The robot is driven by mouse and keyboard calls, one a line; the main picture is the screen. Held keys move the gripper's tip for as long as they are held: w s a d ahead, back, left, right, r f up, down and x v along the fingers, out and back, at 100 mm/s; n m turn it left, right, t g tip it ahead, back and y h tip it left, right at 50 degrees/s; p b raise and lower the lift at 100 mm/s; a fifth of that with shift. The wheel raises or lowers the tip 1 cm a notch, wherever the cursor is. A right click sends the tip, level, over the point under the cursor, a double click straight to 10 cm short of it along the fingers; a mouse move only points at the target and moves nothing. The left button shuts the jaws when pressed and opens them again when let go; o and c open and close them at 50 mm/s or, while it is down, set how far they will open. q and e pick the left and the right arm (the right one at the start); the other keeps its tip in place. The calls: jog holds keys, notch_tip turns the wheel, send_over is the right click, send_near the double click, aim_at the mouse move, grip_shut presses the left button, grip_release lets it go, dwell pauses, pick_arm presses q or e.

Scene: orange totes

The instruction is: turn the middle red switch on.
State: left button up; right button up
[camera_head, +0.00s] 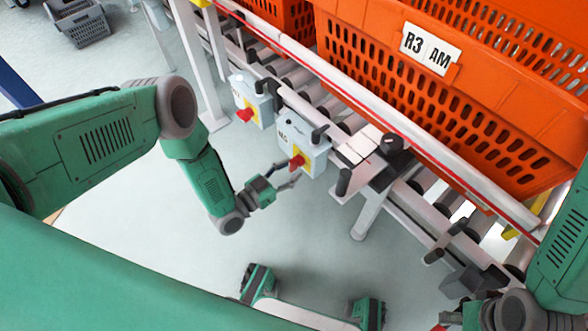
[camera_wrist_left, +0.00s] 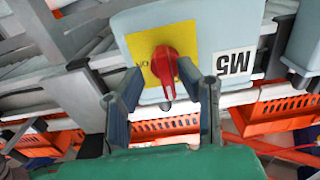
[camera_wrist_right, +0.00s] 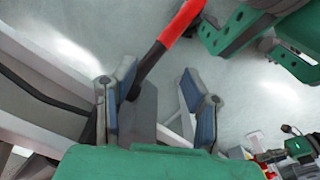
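A grey switch box labelled M5 (camera_head: 303,138) hangs on the conveyor frame, with a red rotary switch (camera_head: 297,162) on a yellow plate. The red switch (camera_wrist_left: 164,66) also shows in the left wrist view, beside the word ON. My left gripper (camera_head: 289,176) is open just in front of it. In the left wrist view its two fingers (camera_wrist_left: 166,96) stand apart on either side of the knob, with no clear contact visible. A second box (camera_head: 251,98) with a red switch (camera_head: 244,115) hangs further left. My right gripper (camera_wrist_right: 157,96) is open near a red-and-black bar (camera_wrist_right: 181,24).
An orange tote (camera_head: 400,85) labelled R3 AM sits on the roller conveyor behind a white rail (camera_head: 430,148). A dark knob (camera_head: 391,144) and black-ended bars stick out right of the M5 box. A grey crate (camera_head: 80,24) lies on the floor at upper left.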

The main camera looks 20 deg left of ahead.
pick_arm(q)
jog(key=shift+w+f, duration=0.1)
jog(key=shift+w, duration=0.25)
pick_arm(e)
jog(key=shift+a+f, duration=0.15)
jog(key=shift+a, duration=0.1)
pick_arm(q)
jog(key=shift+w+a, duration=0.2)
jog(key=shift+a, duration=0.05)
jog(key=shift+d, duration=0.45)
grip_shut()
jog(key=shift+w+a, duration=0.1)
jog(key=shift+a, duration=0.15)
pick_arm(e)
jog(key=shift+a+r, duration=0.2)
jog(key=shift+a, duration=0.1)
